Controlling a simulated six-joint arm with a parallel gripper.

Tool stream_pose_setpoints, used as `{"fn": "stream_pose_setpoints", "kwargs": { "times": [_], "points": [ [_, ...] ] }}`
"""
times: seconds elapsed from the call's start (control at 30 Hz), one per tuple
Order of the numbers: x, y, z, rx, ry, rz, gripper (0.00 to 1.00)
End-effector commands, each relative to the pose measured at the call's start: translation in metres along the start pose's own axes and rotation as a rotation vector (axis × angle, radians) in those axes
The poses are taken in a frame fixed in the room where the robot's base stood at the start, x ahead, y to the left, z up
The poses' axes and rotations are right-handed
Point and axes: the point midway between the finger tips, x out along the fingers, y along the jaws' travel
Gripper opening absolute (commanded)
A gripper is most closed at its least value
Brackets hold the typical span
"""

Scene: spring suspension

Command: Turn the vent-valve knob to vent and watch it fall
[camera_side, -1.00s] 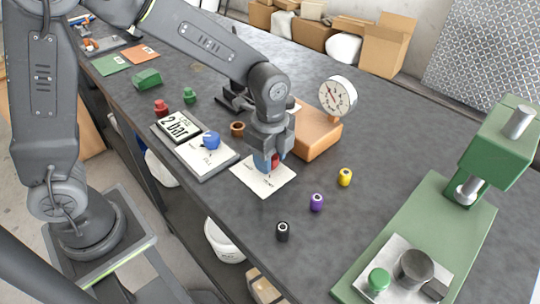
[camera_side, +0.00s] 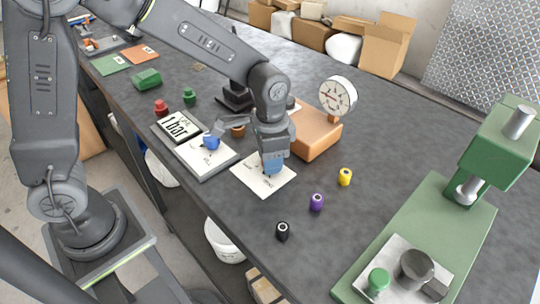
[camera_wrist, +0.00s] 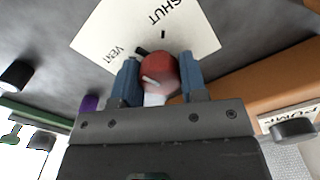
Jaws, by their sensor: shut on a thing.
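The red vent-valve knob (camera_wrist: 158,72) sits between the two blue fingers of my gripper (camera_wrist: 157,76), which are shut on it. A dark mark beside the knob lies toward the word VENT on the white card (camera_wrist: 190,30); another tick lies by SHUT. In the side view my gripper (camera_side: 272,162) points down over this card (camera_side: 250,182) and hides the knob. The digital display (camera_side: 179,126) reads 1 bar. The round dial gauge (camera_side: 338,95) stands on the orange block (camera_side: 312,135), its needle toward the left.
A blue knob (camera_side: 210,142) stands on a plate left of my gripper. Yellow (camera_side: 345,177), purple (camera_side: 317,202) and black (camera_side: 282,231) small parts stand to the right and front. A green press (camera_side: 430,225) occupies the right side. The bench between is clear.

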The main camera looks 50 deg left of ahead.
Motion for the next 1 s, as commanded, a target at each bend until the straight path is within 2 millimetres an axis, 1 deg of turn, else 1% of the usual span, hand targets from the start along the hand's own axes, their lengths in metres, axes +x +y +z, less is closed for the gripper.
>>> {"fn": "stream_pose_setpoints", "kwargs": {
  "times": [0.2,0.5,0.7,1.0],
  "points": [
    [-0.0009,-0.0001,-0.0002,-0.194,0.001,0.0,0.16],
    [-0.001,-0.0001,-0.0002,-0.396,0.001,0.0,0.16],
    [-0.0011,0.0,-0.0003,-0.472,0.001,0.0,0.16],
    [-0.0012,0.0,-0.0003,-0.509,0.002,0.0,0.16]
  ]
}}
